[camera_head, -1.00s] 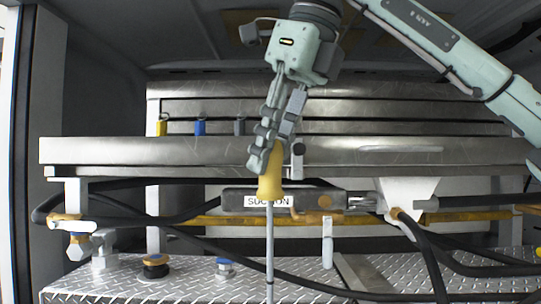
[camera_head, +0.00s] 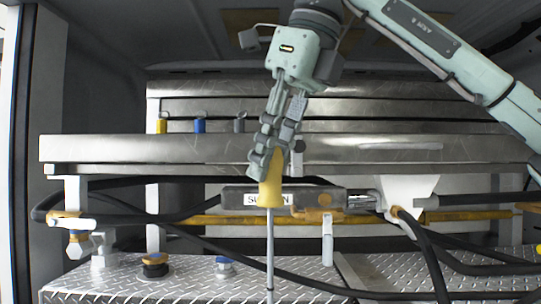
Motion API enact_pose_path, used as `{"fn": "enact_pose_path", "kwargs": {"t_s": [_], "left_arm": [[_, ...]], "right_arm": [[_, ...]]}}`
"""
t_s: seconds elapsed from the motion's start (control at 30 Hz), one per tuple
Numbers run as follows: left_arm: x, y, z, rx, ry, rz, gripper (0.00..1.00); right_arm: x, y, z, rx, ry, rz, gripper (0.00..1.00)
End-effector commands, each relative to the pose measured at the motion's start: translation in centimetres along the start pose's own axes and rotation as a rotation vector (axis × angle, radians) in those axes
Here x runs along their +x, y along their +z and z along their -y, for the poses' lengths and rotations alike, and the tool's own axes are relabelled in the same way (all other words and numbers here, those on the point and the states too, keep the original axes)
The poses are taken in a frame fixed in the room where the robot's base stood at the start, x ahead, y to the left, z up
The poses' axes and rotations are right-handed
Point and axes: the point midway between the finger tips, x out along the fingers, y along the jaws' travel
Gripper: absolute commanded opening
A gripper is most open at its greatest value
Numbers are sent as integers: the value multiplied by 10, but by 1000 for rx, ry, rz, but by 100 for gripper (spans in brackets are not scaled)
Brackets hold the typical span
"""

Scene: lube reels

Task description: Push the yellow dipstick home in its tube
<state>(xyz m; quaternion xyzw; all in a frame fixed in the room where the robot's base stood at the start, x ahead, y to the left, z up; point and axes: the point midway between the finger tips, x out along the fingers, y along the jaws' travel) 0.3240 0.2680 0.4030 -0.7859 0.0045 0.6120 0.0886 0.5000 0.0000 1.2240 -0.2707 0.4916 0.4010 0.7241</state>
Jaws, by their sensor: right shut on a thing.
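The yellow dipstick (camera_head: 270,192) has a yellow handle with a thin grey rod (camera_head: 270,250) hanging straight down from it. The rod runs past the bottom edge of the head view, so its lower end and the tube are out of sight. My right gripper (camera_head: 268,165) points down and is shut on the upper part of the yellow handle. The handle stands in front of the bar with the "SUCTION" label and covers part of the label. My left gripper is not in view.
A steel shelf (camera_head: 110,150) crosses behind the gripper. Yellow, blue and grey tags (camera_head: 200,126) stand on it. Black hoses (camera_head: 430,262) and a yellow pipe (camera_head: 470,215) run below.

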Motion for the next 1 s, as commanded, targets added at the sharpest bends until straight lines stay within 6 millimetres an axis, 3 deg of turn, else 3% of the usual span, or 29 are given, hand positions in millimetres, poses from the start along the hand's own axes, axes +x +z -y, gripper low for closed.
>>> {"fn": "enact_pose_path", "kwargs": {"t_s": [0.47, 1.0], "left_arm": [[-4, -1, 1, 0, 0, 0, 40], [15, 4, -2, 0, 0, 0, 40]], "right_arm": [[1, 0, 0, 1, 0, 0, 0], [32, -13, 0, 1, 0, 1, 0]]}}
